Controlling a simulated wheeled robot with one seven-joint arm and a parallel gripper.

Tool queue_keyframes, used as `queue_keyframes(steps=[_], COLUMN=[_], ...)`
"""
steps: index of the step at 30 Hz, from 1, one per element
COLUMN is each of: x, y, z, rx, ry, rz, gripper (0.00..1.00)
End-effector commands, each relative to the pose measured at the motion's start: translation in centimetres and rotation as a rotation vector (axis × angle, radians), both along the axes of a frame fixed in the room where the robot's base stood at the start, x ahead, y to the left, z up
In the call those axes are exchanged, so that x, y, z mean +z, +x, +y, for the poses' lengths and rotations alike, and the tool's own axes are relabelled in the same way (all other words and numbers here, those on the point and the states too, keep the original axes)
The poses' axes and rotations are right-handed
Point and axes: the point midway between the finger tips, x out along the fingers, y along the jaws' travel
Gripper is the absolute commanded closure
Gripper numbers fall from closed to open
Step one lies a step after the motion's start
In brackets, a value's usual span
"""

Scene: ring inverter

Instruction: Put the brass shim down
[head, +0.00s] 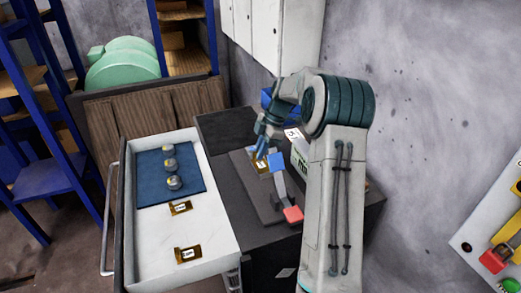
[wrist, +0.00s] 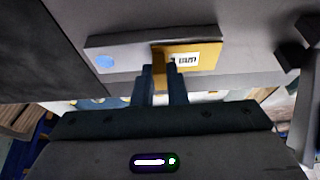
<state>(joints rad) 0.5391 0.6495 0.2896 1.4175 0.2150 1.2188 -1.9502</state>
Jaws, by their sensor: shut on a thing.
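The brass shim (wrist: 205,54), a yellow plate with a printed white label, shows in the wrist view at my fingertips. My gripper (wrist: 160,72) is shut on its near edge. The shim lies over or against a grey bar (wrist: 125,58) with a pale blue dot; I cannot tell whether it rests on it. In the head view my gripper (head: 261,156) points down over the dark bench, with a bit of the brass shim (head: 262,168) showing below it. Two other brass shims (head: 180,208) (head: 188,254) lie in the white drawer.
The open white drawer (head: 213,235) holds a blue mat (head: 150,189) with several round grey knobs. A lever with a red end (head: 293,214) and a blue block (head: 276,161) stand close to my gripper on the dark bench (head: 225,122). Blue shelving (head: 40,150) stands at left.

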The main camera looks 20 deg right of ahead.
Motion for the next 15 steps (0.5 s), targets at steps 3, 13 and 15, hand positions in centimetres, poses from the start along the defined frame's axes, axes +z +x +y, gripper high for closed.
queue_keyframes(steps=[3, 13, 15], x=[-0.16, 0.00, 0.34], y=[0.00, -0.01, 0.02], z=[0.00, 0.00, -0.09], rx=[0.000, 0.000, 0.000], ry=[0.000, 0.000, 0.000], rz=[0.000, 0.000, -0.001], gripper=[0.71, 0.66, 0.66])
